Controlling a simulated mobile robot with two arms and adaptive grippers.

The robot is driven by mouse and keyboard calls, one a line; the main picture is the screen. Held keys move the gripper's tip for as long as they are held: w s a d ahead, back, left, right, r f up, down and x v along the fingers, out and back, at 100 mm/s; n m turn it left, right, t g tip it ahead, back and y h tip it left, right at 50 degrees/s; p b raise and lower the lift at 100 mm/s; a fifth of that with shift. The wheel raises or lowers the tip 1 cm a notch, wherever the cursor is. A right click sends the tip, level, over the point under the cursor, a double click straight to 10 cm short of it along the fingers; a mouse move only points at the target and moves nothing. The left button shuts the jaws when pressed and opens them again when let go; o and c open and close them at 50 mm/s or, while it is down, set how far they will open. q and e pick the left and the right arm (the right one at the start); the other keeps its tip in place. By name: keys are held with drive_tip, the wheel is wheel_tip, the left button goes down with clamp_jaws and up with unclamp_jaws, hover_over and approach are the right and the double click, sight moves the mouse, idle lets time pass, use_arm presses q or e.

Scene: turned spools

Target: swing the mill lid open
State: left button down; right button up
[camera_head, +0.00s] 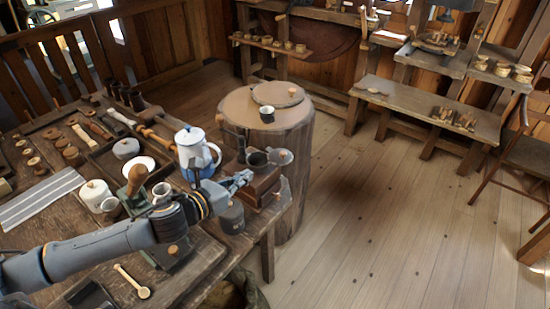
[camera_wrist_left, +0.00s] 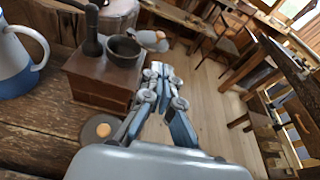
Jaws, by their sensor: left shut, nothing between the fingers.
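The mill is a dark wooden box (camera_head: 262,187) at the table's right corner, with a dark metal bowl (camera_head: 258,159) on top. In the left wrist view its box (camera_wrist_left: 98,82) and bowl (camera_wrist_left: 123,50) also show. The bowl's mouth is uncovered. A grey round lid (camera_head: 282,157) with a tan knob sticks out to the right of the bowl; it also shows in the left wrist view (camera_wrist_left: 148,40). My left gripper (camera_head: 246,177) is shut and empty, close in front of the mill. In the left wrist view its fingers (camera_wrist_left: 160,75) lie right of the box, below the lid.
A blue and white pot (camera_head: 196,150) stands left of the mill. A dark canister (camera_head: 231,217) stands in front of it, under my gripper. A round stump table (camera_head: 240,108) with a cup is behind.

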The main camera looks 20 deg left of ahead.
use_arm(q)
drive_tip(key=p, duration=0.3)
approach(282, 155)
drive_tip(key=shift+m, duration=0.4)
drive_tip(key=x, duration=0.5)
drive_tip(key=shift+w, duration=0.25)
drive_tip(key=shift+x, duration=0.8)
use_arm(e)
drive_tip(key=shift+s+d+r, duration=0.1)
drive_tip(key=shift+s+r, duration=0.15)
drive_tip(key=shift+r, duration=0.45)
drive_tip(key=shift+s+r, duration=0.2)
drive_tip(key=shift+r, duration=0.5)
use_arm(q)
drive_tip(key=shift+f, duration=0.1)
